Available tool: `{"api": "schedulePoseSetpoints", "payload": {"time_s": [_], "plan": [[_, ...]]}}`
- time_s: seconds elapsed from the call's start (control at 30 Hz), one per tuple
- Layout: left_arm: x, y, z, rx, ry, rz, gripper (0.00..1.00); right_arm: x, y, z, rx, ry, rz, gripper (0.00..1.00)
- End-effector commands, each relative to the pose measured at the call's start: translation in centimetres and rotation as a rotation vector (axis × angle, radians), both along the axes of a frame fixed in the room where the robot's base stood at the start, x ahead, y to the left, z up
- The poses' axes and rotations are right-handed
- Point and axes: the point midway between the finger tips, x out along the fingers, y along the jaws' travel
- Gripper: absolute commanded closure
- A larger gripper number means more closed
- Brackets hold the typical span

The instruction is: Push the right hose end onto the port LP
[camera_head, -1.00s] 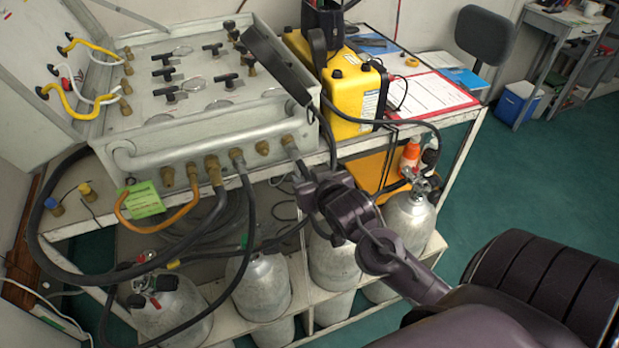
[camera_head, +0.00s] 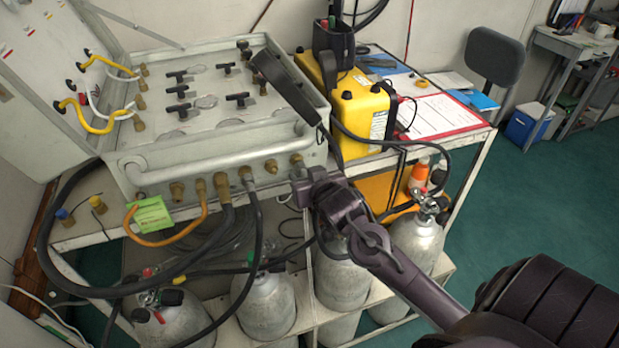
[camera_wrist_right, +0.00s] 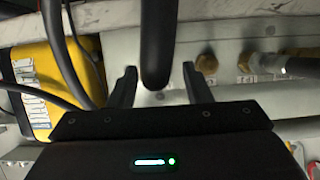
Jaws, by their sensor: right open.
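The grey air panel (camera_head: 225,150) has a row of brass ports along its front. Several carry hoses, and the two rightmost ports (camera_head: 271,166) (camera_head: 297,160) show bare. Port lettering is too small to read. My right gripper (camera_head: 299,186) is just below the rightmost port. In the right wrist view, its open fingers (camera_wrist_right: 160,84) stand either side of a dark round-ended cylinder (camera_wrist_right: 157,45); I cannot tell whether it is the hose end or whether they touch it. A brass port (camera_wrist_right: 206,62) shows beside one finger. My left gripper is not in view.
A thick black bar-like piece (camera_head: 285,88) lies over the panel's right part. A yellow case (camera_head: 357,110) stands right of the panel. Grey cylinders (camera_head: 266,305) stand below the table, with black hoses hanging before them.

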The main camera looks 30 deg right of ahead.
Motion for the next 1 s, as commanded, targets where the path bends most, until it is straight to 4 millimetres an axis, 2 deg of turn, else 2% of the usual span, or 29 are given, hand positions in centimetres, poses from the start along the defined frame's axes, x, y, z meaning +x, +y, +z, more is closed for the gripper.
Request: {"api": "schedulePoseSetpoints", "payload": {"time_s": [0.13,0.47,1.0], "plan": [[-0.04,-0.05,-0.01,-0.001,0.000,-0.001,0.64,-0.01,0.00,-0.01,0.000,0.000,0.000,0.57],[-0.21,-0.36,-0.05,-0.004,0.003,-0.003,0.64,-0.04,-0.01,0.00,-0.001,0.000,0.000,1.00],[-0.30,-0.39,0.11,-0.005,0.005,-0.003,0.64,-0.74,0.19,0.04,-0.001,0.000,0.000,1.00]]}}
